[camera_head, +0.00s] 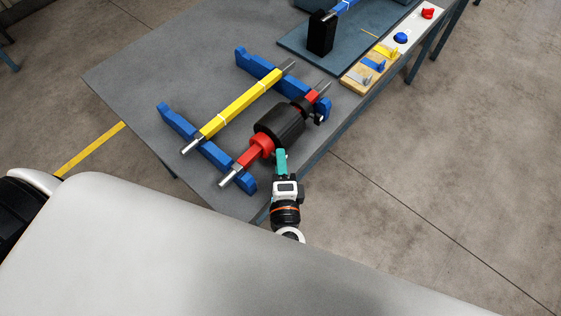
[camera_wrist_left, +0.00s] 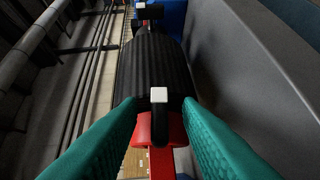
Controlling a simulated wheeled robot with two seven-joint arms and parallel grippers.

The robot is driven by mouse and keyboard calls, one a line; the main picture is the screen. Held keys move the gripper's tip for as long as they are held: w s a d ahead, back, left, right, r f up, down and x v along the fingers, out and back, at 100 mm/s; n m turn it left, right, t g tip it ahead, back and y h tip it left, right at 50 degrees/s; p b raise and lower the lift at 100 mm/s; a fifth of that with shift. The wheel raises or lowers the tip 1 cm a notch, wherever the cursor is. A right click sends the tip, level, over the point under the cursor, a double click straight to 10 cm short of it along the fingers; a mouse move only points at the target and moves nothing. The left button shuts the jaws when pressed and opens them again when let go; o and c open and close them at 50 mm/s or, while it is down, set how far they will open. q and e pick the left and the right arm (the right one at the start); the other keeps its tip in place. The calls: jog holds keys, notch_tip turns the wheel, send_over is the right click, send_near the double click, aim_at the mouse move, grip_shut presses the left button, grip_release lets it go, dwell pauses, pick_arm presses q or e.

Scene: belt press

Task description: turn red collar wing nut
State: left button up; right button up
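The red collar (camera_head: 262,144) sits on the red shaft (camera_head: 250,158) at the near end of a black ribbed roller (camera_head: 278,125). In the left wrist view the collar (camera_wrist_left: 146,131) carries a black upright piece with a pale top, seemingly the wing nut (camera_wrist_left: 159,97). My left gripper (camera_head: 280,152) is beside the collar in the head view. In the wrist view its teal fingers (camera_wrist_left: 160,106) are open, one on each side of the upright piece, with visible gaps. Contact cannot be told. My right gripper is in neither view.
Blue stands (camera_head: 180,122) hold the red shaft and a parallel yellow bar (camera_head: 235,105) on the grey table (camera_head: 125,75). A black block (camera_head: 321,35) stands on a dark mat at the back. Small coloured parts, including a blue knob (camera_head: 401,38), lie at the right edge.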

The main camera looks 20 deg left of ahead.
pick_arm(q)
jog(key=shift+s, duration=0.1)
jog(key=shift+s+d+f, duration=0.1)
jog(key=shift+s+d, duration=0.1)
jog(key=shift+s, duration=0.1)
jog(key=b+v, duration=0.3)
jog(key=v, duration=0.8)
jog(key=s+a+f+g+h, duration=0.2)
jog(key=f+g, duration=0.2)
jog(key=f, duration=1.1)
jog(key=s+a+f+g+h, duration=0.15)
jog(key=f+g, duration=0.25)
jog(key=f, duration=1.1)
jog(key=s+a+f+n+g+h, duration=0.2)
jog(key=s+a+f+n, duration=0.3)
jog(key=s+f, duration=0.3)
jog(key=s+a+f+n+g+h, duration=0.1)
jog(key=s+a+f+n+g, duration=0.3)
jog(key=s+a+f+n, duration=0.2)
notch_tip(320, 180, down, 3)
jog(key=s+a, duration=0.1)
jog(key=s, duration=0.1)
jog(key=shift+s+f+g+h, duration=0.2)
jog(key=shift+s+g+h, duration=0.05)
jog(key=shift+g+h, duration=0.1)
